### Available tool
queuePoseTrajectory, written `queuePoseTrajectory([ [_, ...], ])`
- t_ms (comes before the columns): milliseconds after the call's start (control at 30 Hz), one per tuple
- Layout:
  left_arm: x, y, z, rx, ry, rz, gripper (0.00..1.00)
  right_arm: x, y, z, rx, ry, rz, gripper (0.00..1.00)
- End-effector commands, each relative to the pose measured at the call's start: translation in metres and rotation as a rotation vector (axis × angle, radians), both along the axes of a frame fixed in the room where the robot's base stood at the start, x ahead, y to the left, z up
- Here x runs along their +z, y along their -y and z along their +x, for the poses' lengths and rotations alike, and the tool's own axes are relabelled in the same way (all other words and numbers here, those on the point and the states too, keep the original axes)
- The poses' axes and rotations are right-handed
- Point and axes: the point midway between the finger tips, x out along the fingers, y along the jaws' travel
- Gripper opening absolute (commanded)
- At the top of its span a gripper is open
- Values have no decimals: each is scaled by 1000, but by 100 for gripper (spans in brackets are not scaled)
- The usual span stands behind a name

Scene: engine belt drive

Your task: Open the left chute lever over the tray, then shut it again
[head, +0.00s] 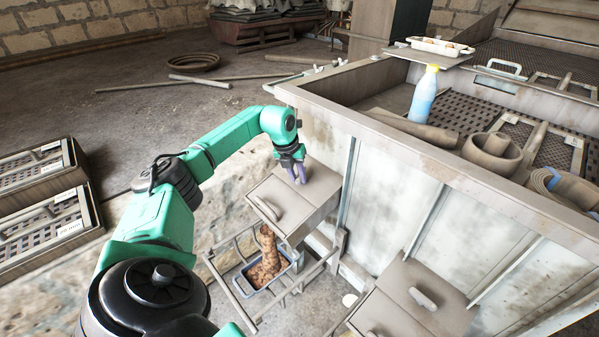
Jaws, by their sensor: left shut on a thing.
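The left chute (310,187) is a grey-brown box on the side of the pale machine wall, with a handle-like bar on its sloping front. My left gripper (297,174) is at the top of this chute, with its purple fingers shut on the left chute lever, which the fingers mostly hide. Brown material (268,245) comes down in a stream from under the chute. It falls into the dark-rimmed tray (258,289), where a brown heap lies. The tray sits within a metal rail frame on the floor. My right gripper is out of view.
A second chute (424,296) with a similar handle is at the lower right. The floor behind my arm is mostly open.

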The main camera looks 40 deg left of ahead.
Motion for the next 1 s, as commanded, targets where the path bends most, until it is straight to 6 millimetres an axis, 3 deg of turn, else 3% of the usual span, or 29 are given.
queuePoseTrajectory([
  [500,0,-8,-2,-342,10,99,0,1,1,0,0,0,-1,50],
  [1000,0,-9,-2,-407,11,118,0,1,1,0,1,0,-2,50],
])
